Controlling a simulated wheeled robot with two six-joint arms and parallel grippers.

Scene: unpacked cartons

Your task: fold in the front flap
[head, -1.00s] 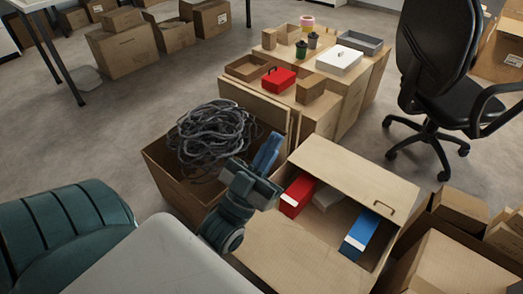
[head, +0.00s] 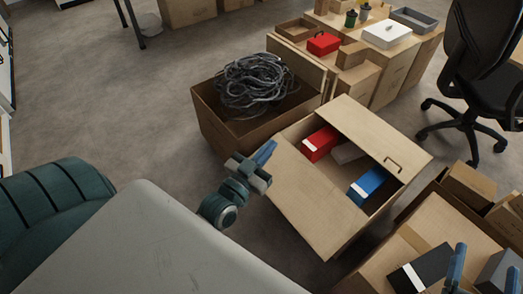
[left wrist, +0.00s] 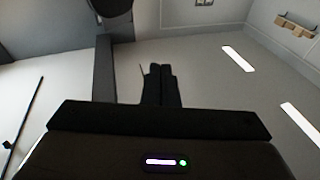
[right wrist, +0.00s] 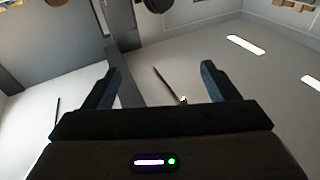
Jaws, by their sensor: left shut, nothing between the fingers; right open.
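The open carton holds a red box (head: 318,143), a blue box (head: 368,185) and a pale item between them. Its front flap (head: 318,200) is a plain tan panel on the near left side, slanting outward and down. The opposite panel (head: 375,140), with a dark handle, slants over the far side of the opening. My left gripper (head: 266,152) is shut and empty, by the left corner of the front flap; I cannot tell if it touches. My right gripper (head: 484,270) is open at the bottom right, apart from this carton. Both wrist views show only room surfaces beyond the fingers.
A carton with a coiled grey cable (head: 252,85) stands behind left. Another open carton (head: 440,225) with dark boxes lies below my right gripper. Stacked cartons with a red box (head: 323,43) and an office chair (head: 485,60) stand behind.

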